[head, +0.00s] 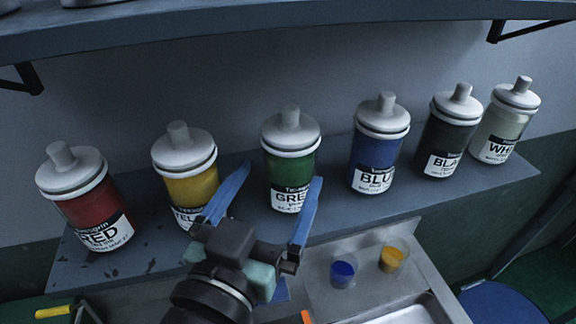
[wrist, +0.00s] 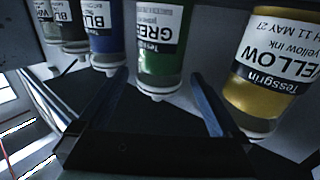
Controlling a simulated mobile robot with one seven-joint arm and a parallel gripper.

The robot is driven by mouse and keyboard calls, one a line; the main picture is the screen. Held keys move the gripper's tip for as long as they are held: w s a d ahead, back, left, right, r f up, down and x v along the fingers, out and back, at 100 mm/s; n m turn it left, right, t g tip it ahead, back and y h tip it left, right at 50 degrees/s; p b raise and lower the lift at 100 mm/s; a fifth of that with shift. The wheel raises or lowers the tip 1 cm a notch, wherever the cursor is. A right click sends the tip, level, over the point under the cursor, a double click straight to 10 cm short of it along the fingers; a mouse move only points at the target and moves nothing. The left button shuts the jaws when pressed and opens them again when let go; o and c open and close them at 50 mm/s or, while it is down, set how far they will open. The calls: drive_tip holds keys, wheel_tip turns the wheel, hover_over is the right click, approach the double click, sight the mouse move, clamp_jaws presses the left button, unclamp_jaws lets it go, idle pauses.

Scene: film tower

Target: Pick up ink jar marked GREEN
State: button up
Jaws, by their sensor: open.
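The green ink jar (head: 288,170) stands upright on a grey shelf (head: 330,215), with a white lid and a label partly reading GREEN. It also shows in the wrist view (wrist: 160,50), upside down, ahead of my fingers and roughly between them. My gripper (head: 272,190) has two blue fingers spread apart, with nothing between them that I can see held. In the head view the right finger overlaps the jar's lower right edge and the left finger lies toward the yellow jar. I cannot tell whether either finger touches a jar.
The yellow jar (head: 190,184) and red jar (head: 92,212) stand left of green. The blue (head: 377,150), black (head: 447,135) and white jars (head: 506,120) stand right. An upper shelf (head: 300,14) hangs above. Cups of blue (head: 342,272) and yellow ink (head: 391,258) sit below.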

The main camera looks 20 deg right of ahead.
sight(281, 169)
drive_tip(key=x, duration=0.4)
drive_tip(key=shift+w+d+p, duration=0.1)
drive_tip(key=shift+w+p, duration=0.15)
drive_tip(key=shift+p, duration=0.15)
drive_tip(key=p+x, duration=0.1)
drive_tip(key=x, duration=0.3)
drive_tip(key=shift+d, duration=0.15)
drive_tip(key=shift+w+d+f, duration=0.1)
drive_tip(key=shift+w+d, duration=0.1)
drive_tip(key=shift+w, duration=0.2)
drive_tip(key=shift+s, duration=0.1)
drive_tip(key=shift+c, duration=0.3)
drive_tip(key=shift+c, duration=1.1)
drive_tip(key=c, duration=1.3)
